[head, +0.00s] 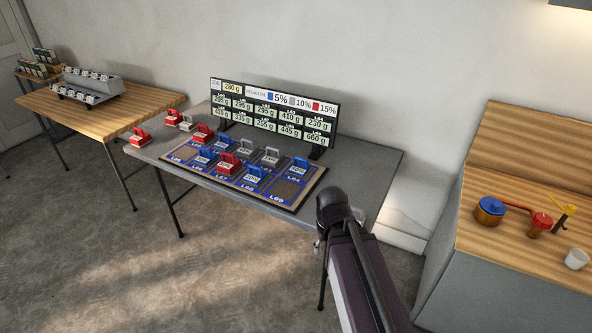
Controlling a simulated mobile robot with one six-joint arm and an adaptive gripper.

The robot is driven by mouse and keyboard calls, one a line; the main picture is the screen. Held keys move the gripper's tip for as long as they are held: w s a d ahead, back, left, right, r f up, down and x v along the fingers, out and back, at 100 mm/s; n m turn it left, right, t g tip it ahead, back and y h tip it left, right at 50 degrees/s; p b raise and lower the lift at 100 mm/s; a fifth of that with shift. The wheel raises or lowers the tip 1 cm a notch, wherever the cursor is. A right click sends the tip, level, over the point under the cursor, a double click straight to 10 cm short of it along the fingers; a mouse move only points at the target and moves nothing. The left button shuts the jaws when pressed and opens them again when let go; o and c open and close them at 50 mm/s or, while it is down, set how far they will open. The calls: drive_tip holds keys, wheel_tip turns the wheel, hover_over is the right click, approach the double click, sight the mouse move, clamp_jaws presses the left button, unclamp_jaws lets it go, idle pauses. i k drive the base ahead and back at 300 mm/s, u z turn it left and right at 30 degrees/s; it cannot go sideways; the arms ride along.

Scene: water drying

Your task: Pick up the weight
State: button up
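Several weights with handles and white labels stand on the grey table. On the mat (290,192) there are blue ones, such as the weight at the front (252,178) and another at the right (298,166). A red weight (228,164) and a grey weight (271,157) stand among them. More red weights, one at the table's left corner (140,138), and a pale one (187,122) stand off the mat. The task's weight cannot be told apart. My arm reaches in from the lower right, its dark end at the table's front right edge. My gripper's fingers cannot be made out.
A board of gram readings (272,112) stands behind the mat. The grey table (365,160) is bare at its right. A wooden table (110,115) with a grey rack (90,86) is left. A wooden counter (490,255) with pots and a white cup (575,259) is right.

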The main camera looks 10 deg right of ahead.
sight(301, 168)
drive_tip(key=z, duration=0.1)
drive_tip(key=i, duration=0.95)
drive_tip(key=u, duration=0.05)
